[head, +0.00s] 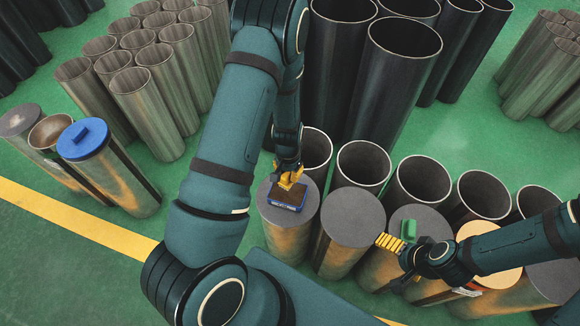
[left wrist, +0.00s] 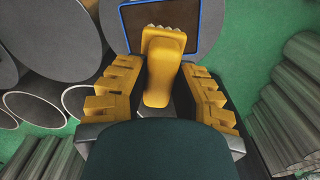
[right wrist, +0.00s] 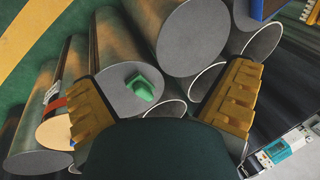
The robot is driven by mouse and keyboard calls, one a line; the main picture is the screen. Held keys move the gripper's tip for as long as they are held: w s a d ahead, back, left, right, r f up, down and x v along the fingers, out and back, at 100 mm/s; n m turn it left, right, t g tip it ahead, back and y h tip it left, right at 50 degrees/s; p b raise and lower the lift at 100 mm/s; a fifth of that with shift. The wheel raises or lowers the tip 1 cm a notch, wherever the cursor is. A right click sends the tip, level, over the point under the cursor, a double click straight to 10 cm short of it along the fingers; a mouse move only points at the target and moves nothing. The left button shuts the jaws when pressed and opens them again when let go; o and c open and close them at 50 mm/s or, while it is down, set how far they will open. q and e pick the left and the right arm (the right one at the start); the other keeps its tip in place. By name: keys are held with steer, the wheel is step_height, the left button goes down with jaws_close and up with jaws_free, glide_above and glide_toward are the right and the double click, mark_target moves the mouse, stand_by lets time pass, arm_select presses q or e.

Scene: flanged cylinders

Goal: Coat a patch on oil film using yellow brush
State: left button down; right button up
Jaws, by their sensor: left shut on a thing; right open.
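The yellow brush (head: 289,180) is in my left gripper (head: 288,168), its head down over the dark brown film (head: 291,195) in a blue-rimmed tray (head: 284,208). The tray sits on a grey-capped cylinder. In the left wrist view, the brush (left wrist: 160,75) stands between the fingers of my left gripper (left wrist: 160,68), and its pale bristle end overlaps the brown film (left wrist: 136,22). I cannot tell whether the bristles touch it. My right gripper (head: 389,243) is open and empty beside a small green object (head: 408,230); that object (right wrist: 141,88) also shows in the right wrist view.
Several open dark pipes (head: 400,60) stand behind the tray. A row of capped and open cylinders (head: 352,218) runs to the right. A blue-lidded cylinder (head: 84,140) and metal tubes (head: 140,85) stand at the left. A yellow floor line (head: 70,220) crosses the green floor.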

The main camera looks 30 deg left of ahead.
mark_target(287, 184)
arm_select(q)
steer(key=shift+a+f, duration=0.2)
steer(key=shift+f, duration=0.25)
steer(key=shift+f+b, duration=2.25)
steer(key=shift+f, duration=0.45)
arm_select(e)
steer(key=shift+s+a+f, duration=0.1)
steer(key=shift+s+f, duration=0.15)
steer(key=shift+f, duration=0.5)
steer(key=shift+s+f, duration=0.2)
steer(key=shift+f, duration=0.5)
steer(key=shift+s+a+f, duration=0.1)
steer(key=shift+s+f, duration=0.15)
steer(key=shift+f, duration=0.5)
arm_select(q)
steer(key=shift+f+b, duration=0.5)
steer(key=shift+f, duration=0.05)
arm_select(e)
steer(key=shift+f, duration=0.45)
arm_select(q)
steer(key=shift+r+p, duration=2.6)
steer(key=shift+r, duration=0.95)
arm_select(e)
step_height(287, 184, up, 5)
steer(key=shift+r, duration=0.1)
steer(key=shift+d, duration=0.1)
